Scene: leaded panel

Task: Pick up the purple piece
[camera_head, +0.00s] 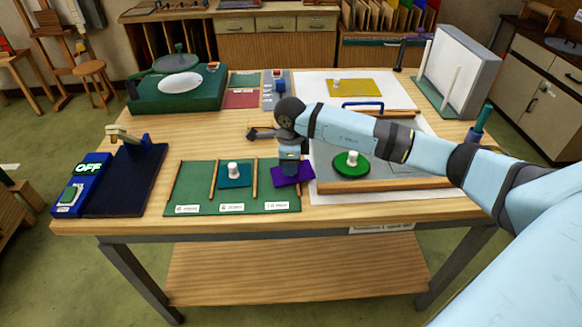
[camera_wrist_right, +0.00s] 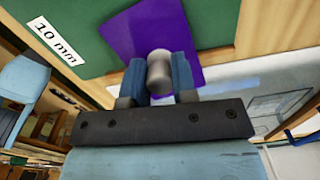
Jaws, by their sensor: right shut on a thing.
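The purple piece (camera_head: 293,176) is a flat purple sheet at the right end of the green sorting mat (camera_head: 191,201), by the slot labelled 10 mm. In the right wrist view the purple piece (camera_wrist_right: 196,28) carries a pale round knob (camera_wrist_right: 159,72). My right gripper (camera_wrist_right: 159,76) has its blue fingers on both sides of that knob and is shut on it. In the head view my right gripper (camera_head: 290,158) hides part of the piece. I cannot tell whether the piece touches the mat. My left gripper is not in view.
A teal piece (camera_head: 236,181) with a white knob lies in the mat's middle slot between wooden strips. A green round piece (camera_head: 352,170) lies on the grey board to the right. A dark device marked OFF (camera_head: 88,168) stands left.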

